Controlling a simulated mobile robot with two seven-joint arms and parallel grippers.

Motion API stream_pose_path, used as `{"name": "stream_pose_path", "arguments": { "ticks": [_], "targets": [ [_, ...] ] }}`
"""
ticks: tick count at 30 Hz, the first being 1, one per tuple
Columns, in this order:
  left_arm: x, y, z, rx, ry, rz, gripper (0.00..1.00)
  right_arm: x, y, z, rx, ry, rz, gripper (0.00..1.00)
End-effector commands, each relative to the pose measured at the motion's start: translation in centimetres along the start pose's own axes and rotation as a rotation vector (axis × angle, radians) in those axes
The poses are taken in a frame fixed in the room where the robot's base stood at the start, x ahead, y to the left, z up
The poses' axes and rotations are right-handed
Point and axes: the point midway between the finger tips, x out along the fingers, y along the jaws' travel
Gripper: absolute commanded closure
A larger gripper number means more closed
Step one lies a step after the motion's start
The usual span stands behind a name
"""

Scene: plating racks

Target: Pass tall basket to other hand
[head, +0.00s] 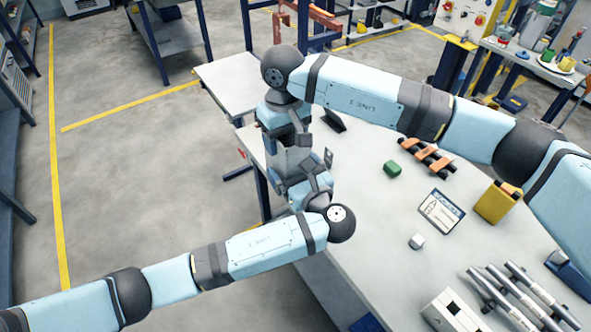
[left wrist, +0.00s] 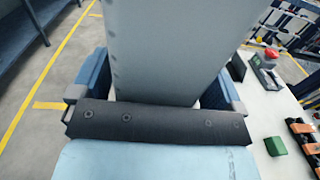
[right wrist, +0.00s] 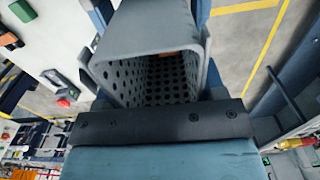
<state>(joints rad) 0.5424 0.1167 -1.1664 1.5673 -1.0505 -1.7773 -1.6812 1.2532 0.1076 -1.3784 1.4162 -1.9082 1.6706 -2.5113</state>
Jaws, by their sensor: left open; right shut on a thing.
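The tall basket (head: 290,158) is grey and hangs between my two grippers, off the left edge of the long table. My right gripper (head: 285,130) is shut on its upper end. In the right wrist view the basket (right wrist: 150,28) shows its open mouth and perforated inner walls. My left gripper (head: 303,188) is at its lower end. In the left wrist view the basket's plain grey side (left wrist: 175,50) fills the space between the two blue fingers, which stand open on either side. Whether the left fingers touch it I cannot tell.
The long white table (head: 370,220) holds a green block (head: 392,168), a black rack with orange parts (head: 427,155), a tablet-like card (head: 441,211), a yellow bin (head: 497,202), a white cube (head: 417,241) and metal bars (head: 520,295). Floor to the left is clear.

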Motion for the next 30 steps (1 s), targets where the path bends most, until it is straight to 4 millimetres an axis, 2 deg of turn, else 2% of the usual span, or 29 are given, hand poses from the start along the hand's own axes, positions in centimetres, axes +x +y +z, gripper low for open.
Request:
{"name": "stream_pose_path", "arguments": {
  "ticks": [2,9,11,12,15,25,30],
  "targets": [
    [0.0,0.0,0.0,0.000,0.000,0.000,0.09,-0.1,0.0,0.0,0.000,0.002,0.000,0.79],
    [-0.1,0.0,0.0,0.000,0.000,-0.001,0.64,-0.1,-0.1,0.0,-0.001,0.002,-0.001,0.79],
    [-0.1,0.0,0.0,0.000,0.000,-0.001,0.65,-0.1,-0.1,0.0,-0.002,0.002,-0.002,0.79],
    [-0.1,-0.1,0.2,-0.002,-0.002,-0.002,0.65,-0.2,-0.2,0.0,-0.003,0.002,-0.002,0.27],
    [-0.1,-0.1,0.2,-0.002,-0.002,-0.002,0.65,-0.1,-0.1,0.0,-0.002,0.002,-0.002,0.07],
    [0.0,0.0,0.1,-0.002,-0.002,0.000,0.65,-0.4,0.0,0.0,-0.001,0.001,0.000,0.07],
    [0.0,0.0,0.1,-0.002,-0.002,0.000,0.65,-2.5,0.0,-0.1,-0.001,0.004,0.001,0.07]
  ]
}}
